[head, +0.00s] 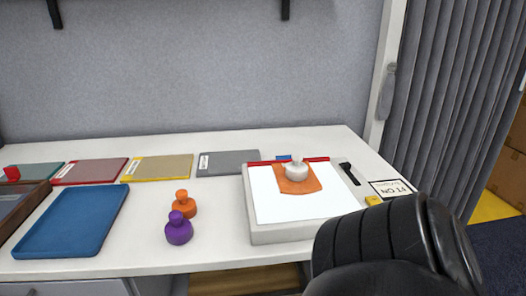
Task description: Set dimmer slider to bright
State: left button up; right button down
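A white light box (262,225) stands on the right part of the table, with a bright white top. An orange sheet and a white knobbed piece (296,170) lie on it near its back edge. A short black strip (350,173) with a pale mark near its far end lies just right of the box; it looks like the dimmer slider, but its setting is too small to tell. A card (393,188) with partly readable lettering, "ON", lies to the right of it. Neither gripper shows in the head view.
A large black ribbed shape (385,245) blocks the front right corner. A yellow block (373,200) lies beside it. Purple (178,229) and orange (182,204) knobbed pieces stand left of the box. A blue tray (70,246) and several coloured panels lie farther left.

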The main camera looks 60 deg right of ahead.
aim_at(344, 165)
jog(key=u, duration=0.15)
jog(key=k, duration=0.65)
jog(key=z, duration=1.45)
